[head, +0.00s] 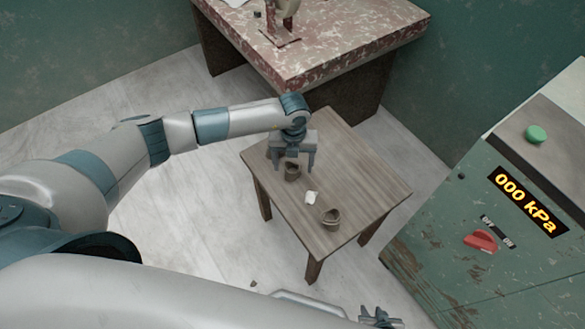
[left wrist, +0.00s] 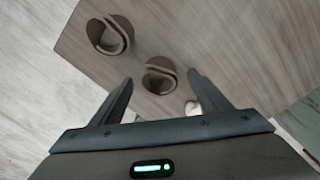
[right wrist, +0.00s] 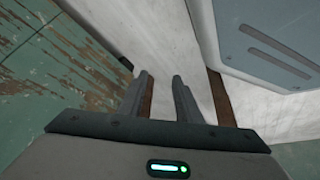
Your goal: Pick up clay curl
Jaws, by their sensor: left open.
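A dark clay curl (head: 292,173) stands on the small wooden table, below my left gripper (head: 294,165); in the left wrist view this curl (left wrist: 160,78) shows beyond and between the fingertips (left wrist: 160,80). The left fingers are apart and hold nothing. A second curl (left wrist: 108,35) lies further off in the left wrist view; in the head view the gripper mostly hides it. Another brown curl (head: 331,218) sits near the table's front side. My right gripper (head: 380,318) is low beside the green machine; its fingers (right wrist: 162,78) are apart and empty.
A small white piece (head: 311,197) lies between the curls on the wooden table (head: 365,185). A mottled red table (head: 340,45) stands behind. The green machine (head: 480,230) with a red switch (head: 481,241) stands at the right. The wooden table's right part is bare.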

